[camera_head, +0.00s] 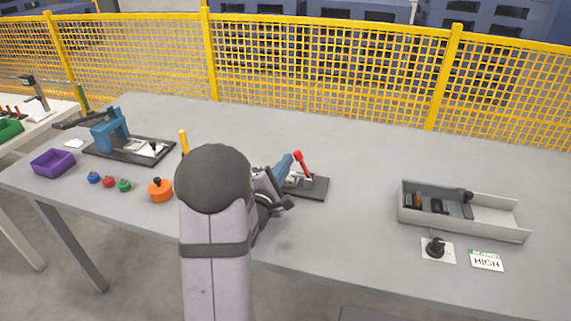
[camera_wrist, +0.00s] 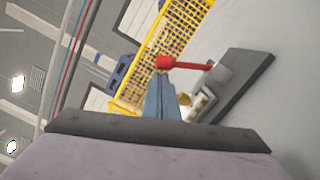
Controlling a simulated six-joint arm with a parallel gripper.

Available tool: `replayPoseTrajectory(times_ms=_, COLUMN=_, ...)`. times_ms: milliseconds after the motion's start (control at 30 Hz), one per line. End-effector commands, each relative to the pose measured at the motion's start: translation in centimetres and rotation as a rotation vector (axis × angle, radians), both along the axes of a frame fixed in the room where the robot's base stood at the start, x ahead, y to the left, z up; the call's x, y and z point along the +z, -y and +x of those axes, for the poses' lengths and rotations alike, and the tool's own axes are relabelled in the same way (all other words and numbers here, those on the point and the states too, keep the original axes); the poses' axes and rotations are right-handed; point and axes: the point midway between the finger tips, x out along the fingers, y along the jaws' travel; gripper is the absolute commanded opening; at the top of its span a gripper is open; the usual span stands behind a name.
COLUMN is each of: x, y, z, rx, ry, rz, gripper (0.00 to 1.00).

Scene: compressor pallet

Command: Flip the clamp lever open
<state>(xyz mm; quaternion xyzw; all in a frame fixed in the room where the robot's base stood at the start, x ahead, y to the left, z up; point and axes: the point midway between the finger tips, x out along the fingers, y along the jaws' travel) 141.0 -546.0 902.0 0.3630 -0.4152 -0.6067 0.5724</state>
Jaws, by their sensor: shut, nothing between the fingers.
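The clamp (camera_head: 309,185) sits on a dark base plate on the grey table, just right of my arm. Its lever (camera_head: 302,164) has a red handle and stands up, leaning a little to the left at the top. My gripper (camera_head: 287,165) has blue fingers, shut with nothing between them, close beside the left of the red lever tip. In the wrist view the lever (camera_wrist: 185,64) shows its red knob just beyond the blue fingertips (camera_wrist: 161,80). I cannot tell whether they touch. My arm hides part of the clamp's left side.
An orange round part (camera_head: 160,190), a yellow post (camera_head: 184,142) and small coloured knobs (camera_head: 108,181) lie left of my arm. A blue press (camera_head: 110,130) and purple bin (camera_head: 53,163) stand farther left. A grey tray (camera_head: 480,222) is at right. Yellow fencing (camera_head: 330,65) runs behind.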

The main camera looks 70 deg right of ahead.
Motion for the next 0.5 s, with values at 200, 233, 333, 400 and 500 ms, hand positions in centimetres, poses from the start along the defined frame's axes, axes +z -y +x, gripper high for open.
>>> replayPoseTrajectory(times_ms=200, x=0.22, y=-0.01, z=-0.21, rx=-0.001, ry=0.028, rz=0.0, gripper=0.0)
replayPoseTrajectory(times_ms=233, x=0.26, y=-0.01, z=-0.26, rx=-0.001, ry=0.036, rz=0.0, gripper=0.0)
replayPoseTrajectory(times_ms=333, x=0.31, y=-0.01, z=-0.37, rx=-0.001, ry=0.051, rz=0.001, gripper=0.0)
replayPoseTrajectory(times_ms=400, x=0.36, y=-0.01, z=-0.43, rx=-0.001, ry=0.06, rz=0.0, gripper=0.0)
replayPoseTrajectory(times_ms=500, x=0.46, y=-0.01, z=-0.54, rx=-0.002, ry=0.073, rz=0.0, gripper=0.0)
